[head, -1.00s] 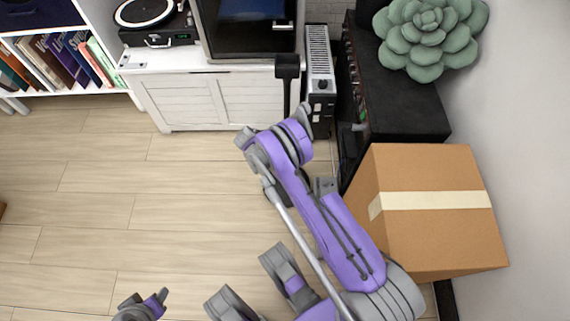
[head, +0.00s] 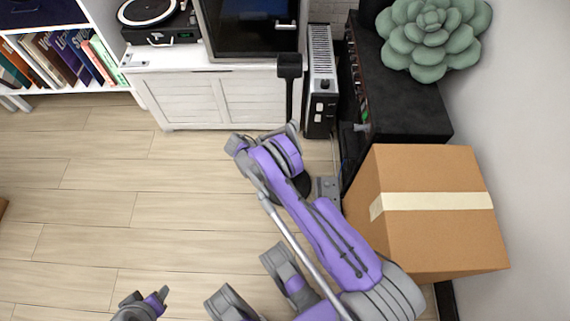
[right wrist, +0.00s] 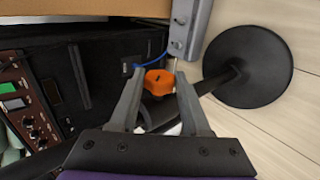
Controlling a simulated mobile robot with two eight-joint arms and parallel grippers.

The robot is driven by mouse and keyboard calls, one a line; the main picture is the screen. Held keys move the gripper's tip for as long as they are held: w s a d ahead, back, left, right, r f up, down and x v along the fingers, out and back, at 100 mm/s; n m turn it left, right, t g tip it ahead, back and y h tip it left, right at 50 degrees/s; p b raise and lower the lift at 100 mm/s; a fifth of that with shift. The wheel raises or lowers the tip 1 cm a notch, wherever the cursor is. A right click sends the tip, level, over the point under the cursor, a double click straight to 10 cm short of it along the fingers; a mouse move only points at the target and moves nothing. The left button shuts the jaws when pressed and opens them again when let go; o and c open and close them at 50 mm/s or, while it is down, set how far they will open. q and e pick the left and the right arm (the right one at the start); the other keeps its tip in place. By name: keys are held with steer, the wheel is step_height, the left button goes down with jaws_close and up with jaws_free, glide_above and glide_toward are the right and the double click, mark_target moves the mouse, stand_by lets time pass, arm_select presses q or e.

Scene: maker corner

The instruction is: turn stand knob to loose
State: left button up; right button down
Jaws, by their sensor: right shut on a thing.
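The orange stand knob (right wrist: 158,79) sits between the two fingers of my right gripper (right wrist: 159,88) in the right wrist view, and the fingers are closed on it. The stand is black: its round base (right wrist: 256,66) rests on the floor and its pole runs behind my gripper. In the head view the top of the stand (head: 289,66) rises in front of the white cabinet. My right arm hides the knob there. My left gripper (head: 155,301) is low in the head view, away from the stand, and its opening is unclear.
A taped cardboard box (head: 430,225) is right of my right arm. A black amplifier (head: 405,110) with a green succulent (head: 432,35) stands behind it. A white heater (head: 320,80) and a white cabinet (head: 190,98) are at the back. The wooden floor (head: 100,200) at left is clear.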

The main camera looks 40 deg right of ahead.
steer(key=shift+c, duration=1.8)
jaws_free()
steer(key=p+v, duration=0.2)
steer(key=v, duration=0.8)
steer(key=shift+w+a+r, duration=0.2)
steer(key=shift+a+r, duration=0.05)
steer(key=shift+r, duration=0.05)
